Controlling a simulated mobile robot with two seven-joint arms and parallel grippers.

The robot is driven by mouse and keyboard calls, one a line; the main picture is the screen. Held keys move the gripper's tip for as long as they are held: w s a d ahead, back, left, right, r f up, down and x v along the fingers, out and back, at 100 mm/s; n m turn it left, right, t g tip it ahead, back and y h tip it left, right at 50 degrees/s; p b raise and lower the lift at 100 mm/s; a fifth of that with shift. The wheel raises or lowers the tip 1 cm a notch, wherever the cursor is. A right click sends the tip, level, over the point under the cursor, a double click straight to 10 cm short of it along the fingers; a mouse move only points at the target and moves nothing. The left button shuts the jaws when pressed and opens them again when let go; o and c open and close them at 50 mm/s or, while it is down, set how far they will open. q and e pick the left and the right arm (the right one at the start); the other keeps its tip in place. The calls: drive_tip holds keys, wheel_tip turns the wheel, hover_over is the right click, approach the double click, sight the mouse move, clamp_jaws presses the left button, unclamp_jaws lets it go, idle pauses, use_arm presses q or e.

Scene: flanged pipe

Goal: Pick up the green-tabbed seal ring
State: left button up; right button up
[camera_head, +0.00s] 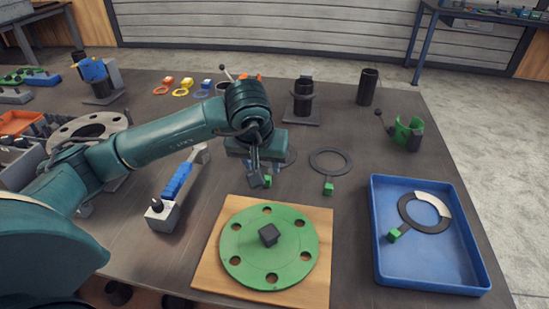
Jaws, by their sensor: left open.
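My left gripper (261,180) points down over the table behind the green flange, with its jaws open. A small green tab (267,181) shows right at its fingertips; I cannot tell whether it lies between them. Part of a dark ring (290,156) shows just right of the gripper, the rest hidden behind it. A second dark seal ring (347,158) with a green tab (328,188) lies flat on the table to the right, apart from the gripper. A third ring (424,227), dark with a pale section and a green tab (393,235), lies in the blue tray (484,280). My right gripper is out of view.
A green flange disc (240,265) with a dark knob (269,235) lies on a wooden board (213,282) in front. Dark cylinders (367,87) and a green-banded part (402,130) stand behind. A blue-and-grey tool (178,182) lies left, under my arm.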

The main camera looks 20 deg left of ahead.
sight(266, 176)
use_arm(q)
drive_tip(key=shift+p+x, duration=0.3)
drive_tip(key=shift+x, duration=3.2)
drive_tip(key=shift+d, duration=0.1)
drive_tip(key=shift+c, duration=0.5)
clamp_jaws()
